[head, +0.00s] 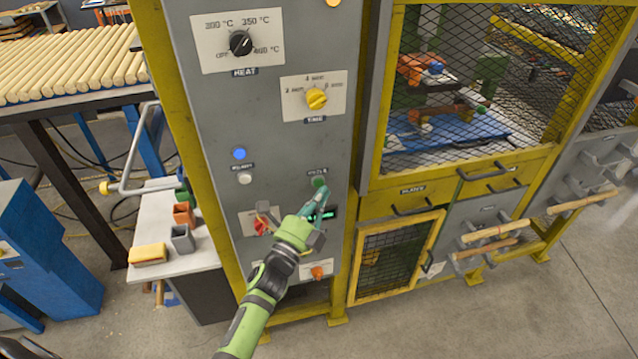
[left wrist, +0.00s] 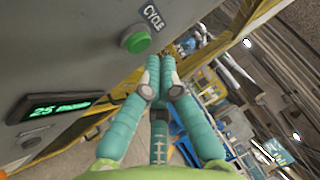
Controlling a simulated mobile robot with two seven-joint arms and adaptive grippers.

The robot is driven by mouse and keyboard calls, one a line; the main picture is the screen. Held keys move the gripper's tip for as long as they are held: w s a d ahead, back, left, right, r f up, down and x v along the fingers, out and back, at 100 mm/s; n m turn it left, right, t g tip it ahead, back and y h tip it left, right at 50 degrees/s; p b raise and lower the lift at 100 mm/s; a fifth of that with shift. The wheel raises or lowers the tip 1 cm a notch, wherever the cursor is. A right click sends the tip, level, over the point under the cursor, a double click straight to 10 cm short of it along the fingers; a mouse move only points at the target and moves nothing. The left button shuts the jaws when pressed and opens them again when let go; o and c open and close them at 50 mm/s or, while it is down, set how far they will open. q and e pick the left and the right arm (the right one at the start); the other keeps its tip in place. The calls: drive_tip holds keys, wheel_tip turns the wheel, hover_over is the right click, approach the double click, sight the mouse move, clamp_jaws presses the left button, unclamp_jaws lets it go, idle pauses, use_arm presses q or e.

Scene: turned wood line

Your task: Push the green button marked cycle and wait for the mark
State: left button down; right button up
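The green button (head: 319,183) sits on the grey control panel (head: 220,120), under a small dark label. In the left wrist view the green button (left wrist: 136,40) shows clear and whole, with the label CYCLE (left wrist: 153,17) beside it. My left gripper (head: 320,192) is in front of the panel, its teal fingers just below the button. In the left wrist view its fingertips (left wrist: 166,62) are together with nothing between them, beside the button and seemingly apart from it. A lit green display (left wrist: 55,108) shows 25 and a bar. My right gripper is in neither view.
The panel also carries a black heat knob (head: 240,43), a yellow time knob (head: 317,98), a blue lamp (head: 239,154), a white button (head: 245,179) and a red control (head: 261,227). A yellow mesh guard (head: 470,60) stands to the right. Floor at right is open.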

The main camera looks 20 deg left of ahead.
use_arm(q)
drive_tip(key=shift+w, duration=0.1)
idle(0.3)
drive_tip(key=shift+w+a, duration=0.25)
drive_tip(key=shift+w, duration=0.05)
drive_tip(key=shift+w+a+b, duration=0.2)
drive_tip(key=shift+w+b, duration=0.05)
drive_tip(key=shift+b, duration=0.1)
idle(0.8)
drive_tip(key=shift+s+d, duration=0.45)
drive_tip(key=shift+s, duration=0.2)
drive_tip(key=s+d, duration=0.1)
drive_tip(key=s, duration=0.1)
drive_tip(key=s+d+p, duration=0.1)
drive_tip(key=s, duration=0.1)
drive_tip(key=shift+d, duration=0.4)
idle(0.6)
